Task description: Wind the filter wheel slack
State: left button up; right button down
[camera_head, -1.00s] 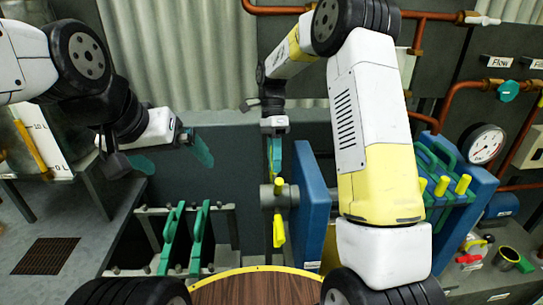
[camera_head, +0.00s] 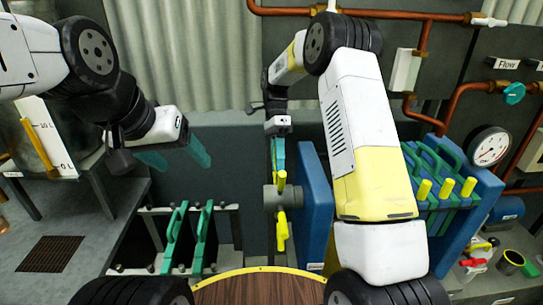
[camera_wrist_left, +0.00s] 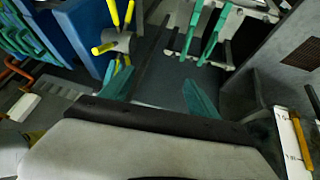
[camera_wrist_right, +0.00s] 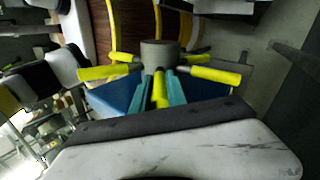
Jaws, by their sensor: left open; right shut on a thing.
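The filter wheel is a grey hub (camera_head: 283,198) with yellow handles, on the left side of a blue upright unit (camera_head: 315,200). In the right wrist view its hub (camera_wrist_right: 159,54) shows with several yellow handles around it. My right gripper (camera_head: 278,158) reaches down onto the wheel from above. Its teal fingers (camera_wrist_right: 160,88) are shut on one yellow handle (camera_wrist_right: 158,92). My left gripper (camera_head: 178,156) is open and empty, left of the wheel and apart from it. Its two spread teal fingers (camera_wrist_left: 160,90) also show in the left wrist view.
Teal-handled plates (camera_head: 187,238) stand in a rack below my left gripper. More teal handles and yellow grips (camera_head: 445,188) are on the blue unit at right. A round wooden top (camera_head: 258,288) is in front. A pressure gauge (camera_head: 490,147) and copper pipes are at the right.

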pick_arm(q)
jog(key=w+m, duration=0.1)
jog(key=w, duration=0.1)
jog(key=w+d+m+g, duration=0.1)
jog(key=w, duration=0.1)
jog(key=w+d+m+g+h, duration=0.1)
jog(key=w, duration=0.1)
jog(key=shift+d+f+m, duration=0.1)
jog(key=shift+m, duration=0.2)
grip_shut()
jog(key=w+d+f+m+g+h, duration=0.3)
jog(key=w+f+m, duration=0.35)
jog(key=w, duration=0.55)
jog(key=w+d+f+m+g+h, duration=0.2)
jog(key=w+f+m+h, duration=0.45)
jog(key=w, duration=0.55)
jog(key=s+d+f, duration=0.1)
jog(key=d+f, duration=0.8)
jog(key=d, duration=0.1)
jog(key=shift+y, duration=0.45)
